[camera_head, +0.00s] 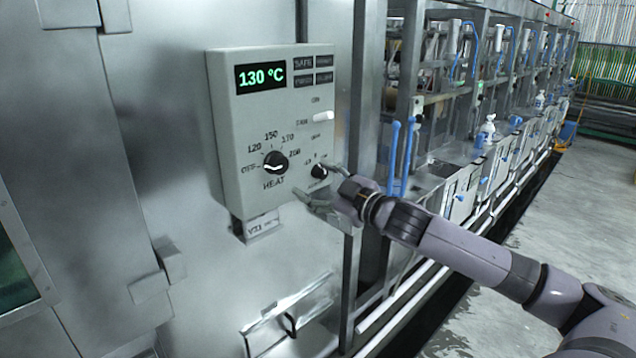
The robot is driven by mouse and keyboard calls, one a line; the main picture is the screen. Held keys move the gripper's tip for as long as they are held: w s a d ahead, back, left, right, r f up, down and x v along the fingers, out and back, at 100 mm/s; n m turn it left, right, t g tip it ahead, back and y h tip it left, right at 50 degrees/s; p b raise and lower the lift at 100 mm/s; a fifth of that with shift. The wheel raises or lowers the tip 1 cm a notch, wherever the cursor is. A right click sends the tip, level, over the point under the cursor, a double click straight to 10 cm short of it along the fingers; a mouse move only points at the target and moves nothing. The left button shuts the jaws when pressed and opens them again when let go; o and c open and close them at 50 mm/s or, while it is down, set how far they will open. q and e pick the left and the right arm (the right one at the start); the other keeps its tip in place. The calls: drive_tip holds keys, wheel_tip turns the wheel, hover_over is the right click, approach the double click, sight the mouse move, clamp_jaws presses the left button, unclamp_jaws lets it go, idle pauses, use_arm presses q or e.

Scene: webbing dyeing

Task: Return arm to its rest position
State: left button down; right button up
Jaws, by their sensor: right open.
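My right arm comes in from the lower right, and its gripper (318,185) is at the lower right corner of the control box. The gripper is open and holds nothing that I can see. One finger is near the small black knob (319,171), and I cannot tell whether they touch. The grey control box (225,100) is on the metal wall, with a green display (261,77) reading 130 °C. Its black HEAT knob (275,163) is left of the gripper. A white switch lever (323,116) is above the gripper. My left gripper is not in view.
A steel post (366,100) stands just right of the box. A row of machine units with blue handles (393,160) and white bottles (488,127) runs back to the right. A metal bracket (290,318) juts out below. The concrete floor (560,210) at right is open.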

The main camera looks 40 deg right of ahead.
drive_tip(key=shift+s, duration=0.1)
idle(0.6)
